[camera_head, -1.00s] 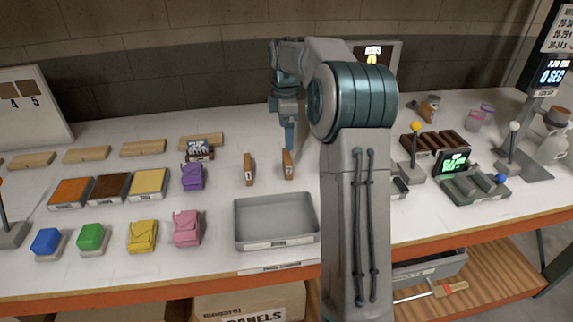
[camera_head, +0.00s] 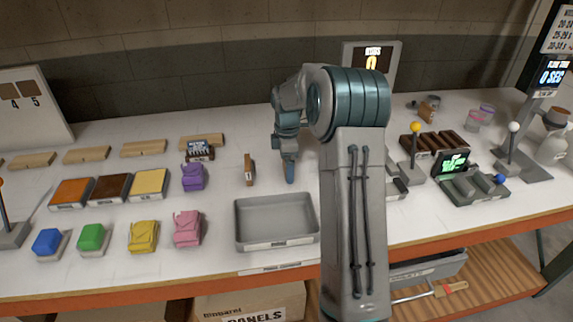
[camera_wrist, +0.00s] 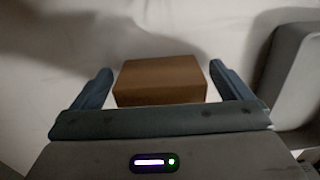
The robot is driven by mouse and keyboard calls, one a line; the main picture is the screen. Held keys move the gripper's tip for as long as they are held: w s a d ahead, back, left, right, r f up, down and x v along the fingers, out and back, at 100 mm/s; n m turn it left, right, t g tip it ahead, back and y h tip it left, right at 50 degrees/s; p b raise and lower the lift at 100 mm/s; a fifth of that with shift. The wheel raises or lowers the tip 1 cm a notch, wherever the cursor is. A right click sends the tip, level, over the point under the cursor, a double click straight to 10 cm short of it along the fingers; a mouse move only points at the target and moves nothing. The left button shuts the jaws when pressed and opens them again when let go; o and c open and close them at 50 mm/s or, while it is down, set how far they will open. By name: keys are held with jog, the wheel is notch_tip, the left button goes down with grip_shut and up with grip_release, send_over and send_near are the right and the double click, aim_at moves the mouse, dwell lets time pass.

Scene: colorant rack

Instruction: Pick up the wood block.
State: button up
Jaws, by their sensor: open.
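A brown wood block (camera_wrist: 160,82) lies between the two blue fingers of my gripper in the wrist view, with small gaps on both sides. My gripper (camera_wrist: 160,74) is open around it, and the fingers do not appear to touch it. In the head view my gripper (camera_head: 290,178) points down at the table just behind the grey tray, and it hides this block there. A second small upright wood block (camera_head: 249,169) stands to the left of the gripper.
The grey tray (camera_head: 277,242) stands in front of the gripper; a grey wall (camera_wrist: 297,80) is close on the right in the wrist view. Purple (camera_head: 193,178) and pink (camera_head: 187,229) bags stand left. A yellow-knobbed lever (camera_head: 414,150) stands right.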

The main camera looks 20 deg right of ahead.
jog(key=shift+c, duration=0.4)
jog(key=c, duration=1)
